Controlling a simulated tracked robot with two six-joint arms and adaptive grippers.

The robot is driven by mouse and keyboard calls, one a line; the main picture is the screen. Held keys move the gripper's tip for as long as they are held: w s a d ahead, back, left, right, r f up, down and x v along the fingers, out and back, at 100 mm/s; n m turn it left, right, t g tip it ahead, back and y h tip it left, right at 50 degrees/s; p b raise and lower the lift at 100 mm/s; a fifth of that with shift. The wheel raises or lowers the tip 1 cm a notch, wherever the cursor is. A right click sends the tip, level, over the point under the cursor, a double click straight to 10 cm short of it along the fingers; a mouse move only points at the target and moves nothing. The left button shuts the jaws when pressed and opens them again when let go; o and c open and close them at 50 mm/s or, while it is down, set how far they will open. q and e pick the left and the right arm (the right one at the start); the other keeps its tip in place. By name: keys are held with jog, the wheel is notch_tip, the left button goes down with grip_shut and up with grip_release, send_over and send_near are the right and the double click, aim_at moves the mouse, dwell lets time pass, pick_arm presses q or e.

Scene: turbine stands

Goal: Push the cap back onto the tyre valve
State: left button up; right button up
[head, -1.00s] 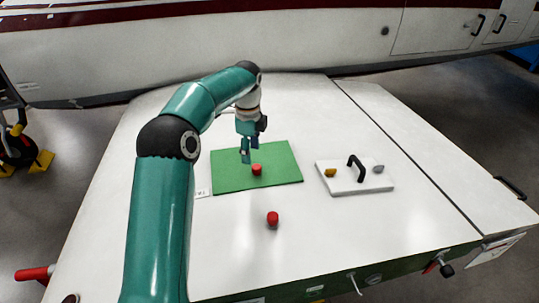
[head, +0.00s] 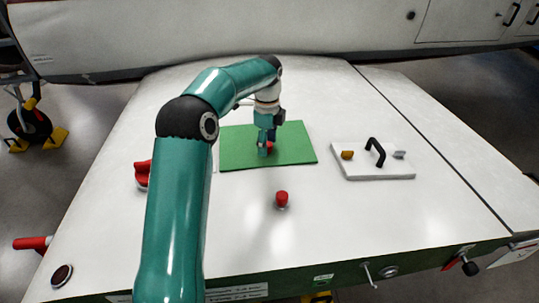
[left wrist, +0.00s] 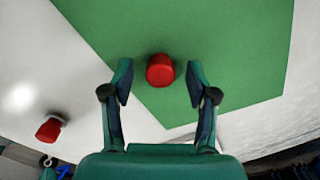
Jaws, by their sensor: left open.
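A red cap-like piece (head: 269,147) is on the green mat, partly hidden by my left gripper (head: 265,150) in the head view. In the left wrist view this red piece (left wrist: 160,70) lies between the two open fingers (left wrist: 157,82), with a gap on each side. A second red-topped piece (head: 282,198) with a greyish base stands on the white surface in front of the mat. It also shows in the left wrist view (left wrist: 48,130). I cannot tell which one is on the tyre valve. My right gripper is not in view.
The green mat (head: 235,157) lies on the white surface (head: 340,225). A white board (head: 372,172) with a black handle (head: 375,150), an orange knob and a grey knob is to the right. A red object (head: 143,174) is at the left. The surface between is clear.

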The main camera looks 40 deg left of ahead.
pick_arm(q)
jog(key=shift+f, duration=0.4)
jog(key=shift+p, duration=0.45)
dwell(0.4)
grip_shut()
dwell(0.4)
jog(key=shift+r, duration=0.15)
notch_tip(320, 180, up, 5)
jog(key=p, duration=0.5)
jog(key=shift+r, duration=0.15)
jog(key=shift+r+p, duration=1.1)
jog(key=shift+r, duration=0.15)
